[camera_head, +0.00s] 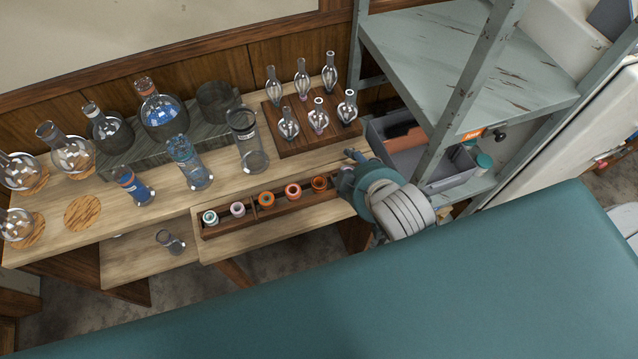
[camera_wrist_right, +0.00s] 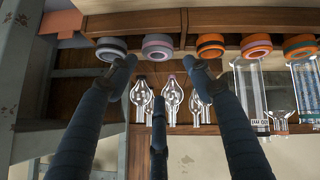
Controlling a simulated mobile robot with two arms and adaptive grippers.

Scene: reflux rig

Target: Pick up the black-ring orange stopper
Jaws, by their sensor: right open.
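A row of ring-topped stoppers stands in a dark wooden tray (camera_head: 215,232) at the front of the wooden bench. The middle and right-end ones look dark inside; which has the black ring is too small to tell. In the right wrist view an orange stopper with a dark ring (camera_wrist_right: 210,46) shows beyond a fingertip. My right gripper (camera_head: 347,177) is at the tray's right end, fingers spread and empty; its fingers (camera_wrist_right: 160,68) also show in the right wrist view. My left gripper is out of view.
A pale stopper (camera_head: 210,217) and a pinkish one (camera_head: 237,209) fill the tray's left end. Behind stand a tall glass cylinder (camera_head: 247,145) and a rack (camera_head: 335,133) of small glass pieces. A grey crate (camera_head: 450,175) and a metal shelf (camera_head: 480,80) are close right of my arm.

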